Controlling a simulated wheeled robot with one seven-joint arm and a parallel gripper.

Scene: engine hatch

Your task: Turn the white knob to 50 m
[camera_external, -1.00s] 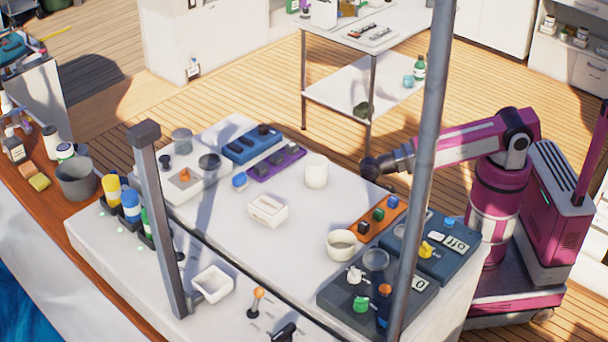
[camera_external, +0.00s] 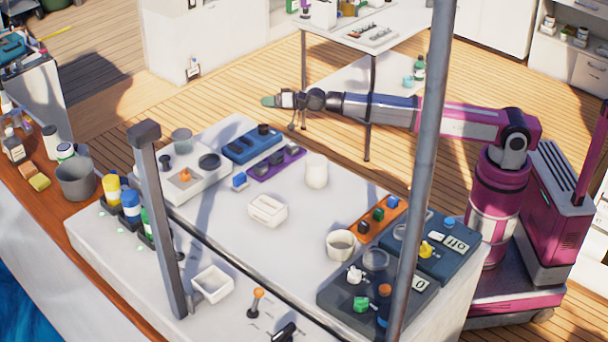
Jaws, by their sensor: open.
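The white knob (camera_external: 355,275) sits on a dark control panel (camera_external: 335,296) at the front right of the white counter. A small display (camera_external: 419,283) on that panel appears to read 0; any scale marks around the knob are too small to read. My gripper (camera_external: 272,100) is open, far from the knob, at the end of my arm stretched left beyond the counter's far side. Its fingers are small and hard to make out.
A green knob (camera_external: 361,304) and an orange-topped knob (camera_external: 385,290) share the dark panel. A blue panel (camera_external: 455,268) with a yellow knob (camera_external: 425,250) adjoins it. A white cup (camera_external: 340,246) stands close behind. A grey post (camera_external: 425,150) crosses the view beside the panels.

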